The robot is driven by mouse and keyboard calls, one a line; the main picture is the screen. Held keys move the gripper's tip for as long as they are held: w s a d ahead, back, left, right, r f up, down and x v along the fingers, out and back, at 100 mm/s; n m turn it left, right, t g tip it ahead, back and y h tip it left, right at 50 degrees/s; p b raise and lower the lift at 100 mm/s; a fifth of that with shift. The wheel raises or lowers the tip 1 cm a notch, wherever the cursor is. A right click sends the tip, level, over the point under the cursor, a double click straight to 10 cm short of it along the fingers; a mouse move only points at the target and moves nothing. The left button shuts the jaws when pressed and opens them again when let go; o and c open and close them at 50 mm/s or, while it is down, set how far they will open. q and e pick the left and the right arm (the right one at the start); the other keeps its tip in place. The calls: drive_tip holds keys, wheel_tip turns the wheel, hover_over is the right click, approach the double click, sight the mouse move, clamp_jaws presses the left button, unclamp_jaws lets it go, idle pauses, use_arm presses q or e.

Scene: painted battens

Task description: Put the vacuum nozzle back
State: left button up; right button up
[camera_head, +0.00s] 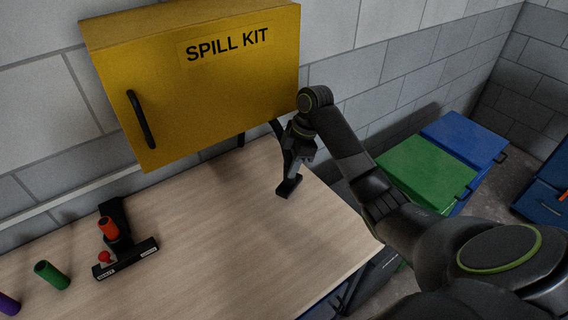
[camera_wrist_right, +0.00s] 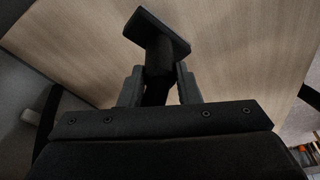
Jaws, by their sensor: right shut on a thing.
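The black vacuum nozzle (camera_head: 289,187), with a flat rectangular foot, is at the right part of the wooden table (camera_head: 215,230). My right gripper (camera_head: 297,158) is shut on its neck, with the foot pointing down. I cannot tell whether the foot touches the table. In the right wrist view the nozzle (camera_wrist_right: 158,32) sticks out between both fingers of the gripper (camera_wrist_right: 160,83). A dark, hose-like piece (camera_head: 277,128) shows just behind the gripper, partly hidden. My left gripper is out of view.
A yellow spill kit cabinet (camera_head: 195,85) hangs on the wall above the table. A black T-shaped stand (camera_head: 128,258) with red parts, a green tube (camera_head: 52,275) and a purple tube (camera_head: 8,304) are at left. The table's middle is clear. Green (camera_head: 425,165) and blue (camera_head: 465,137) boxes stand beyond.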

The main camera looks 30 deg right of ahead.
drive_tip(key=w+f, duration=0.1)
drive_tip(key=w+f+p, duration=0.2)
drive_tip(key=shift+w+a+f, duration=0.1)
drive_tip(key=shift+a+f, duration=0.1)
drive_tip(key=shift+a, duration=0.05)
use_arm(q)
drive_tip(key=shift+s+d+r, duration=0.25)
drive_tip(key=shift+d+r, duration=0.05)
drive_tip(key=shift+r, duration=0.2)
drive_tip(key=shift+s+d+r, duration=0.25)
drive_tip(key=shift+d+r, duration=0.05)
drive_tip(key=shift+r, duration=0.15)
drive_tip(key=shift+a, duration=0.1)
use_arm(e)
drive_tip(key=shift+f, duration=0.1)
drive_tip(key=shift+f, duration=0.1)
drive_tip(key=o, duration=0.9)
